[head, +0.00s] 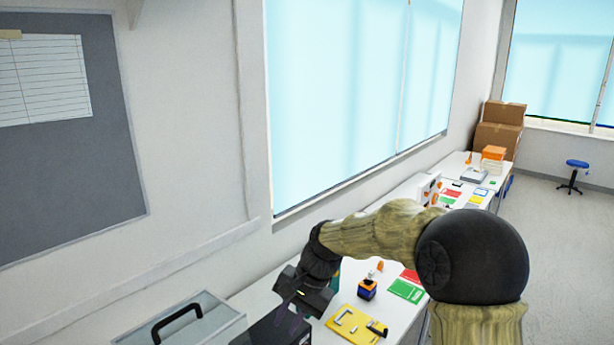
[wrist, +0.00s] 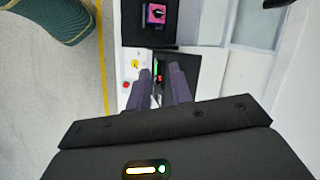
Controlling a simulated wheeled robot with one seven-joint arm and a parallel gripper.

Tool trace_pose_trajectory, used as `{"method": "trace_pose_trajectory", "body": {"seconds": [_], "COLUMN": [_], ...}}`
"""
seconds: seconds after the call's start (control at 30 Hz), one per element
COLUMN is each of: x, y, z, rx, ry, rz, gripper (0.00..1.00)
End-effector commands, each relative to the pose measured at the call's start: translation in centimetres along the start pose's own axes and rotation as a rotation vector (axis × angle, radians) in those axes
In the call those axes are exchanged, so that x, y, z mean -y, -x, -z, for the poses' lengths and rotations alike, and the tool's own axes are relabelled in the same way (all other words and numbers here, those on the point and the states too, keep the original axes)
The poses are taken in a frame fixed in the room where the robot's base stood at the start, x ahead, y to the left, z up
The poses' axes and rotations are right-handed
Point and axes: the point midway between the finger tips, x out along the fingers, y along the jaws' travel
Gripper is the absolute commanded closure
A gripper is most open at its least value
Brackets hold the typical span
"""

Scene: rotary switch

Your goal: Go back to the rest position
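The task names no object, only my arm's rest position. In the head view my arm reaches left over the white bench, and my gripper (head: 300,298) is above it beside a black box (head: 272,332). In the wrist view my gripper (wrist: 160,78) shows two dark fingers with a gap between them, and nothing is seen held. Beyond the fingertips, a pink square switch with a dark knob (wrist: 157,14) sits on a black surface. A yellow round knob (wrist: 134,65) and a red button (wrist: 126,86) show left of the fingers.
A grey case with a black handle (head: 185,325) stands left of my gripper. A yellow tray (head: 354,325), an orange-and-blue cube (head: 367,289) and a green card (head: 405,291) lie to its right on the bench (head: 393,318). The floor (head: 555,270) at right is open.

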Motion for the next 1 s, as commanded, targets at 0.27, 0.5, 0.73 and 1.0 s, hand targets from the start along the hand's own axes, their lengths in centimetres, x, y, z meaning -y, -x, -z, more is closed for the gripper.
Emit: {"method": "trace_pose_trajectory", "body": {"seconds": [0.27, 0.5, 0.73, 1.0], "x": [-12.8, -22.7, -26.4, -26.4], "y": [-1.6, -2.4, -2.8, -2.8], "z": [-0.5, -3.3, -5.3, -5.3], "rx": [-0.227, -0.349, -0.386, -0.386], "ry": [0.168, 0.327, 0.407, 0.408], "rz": [-0.180, -0.307, -0.352, -0.352], "gripper": [0.78, 0.78, 0.78, 0.78]}}
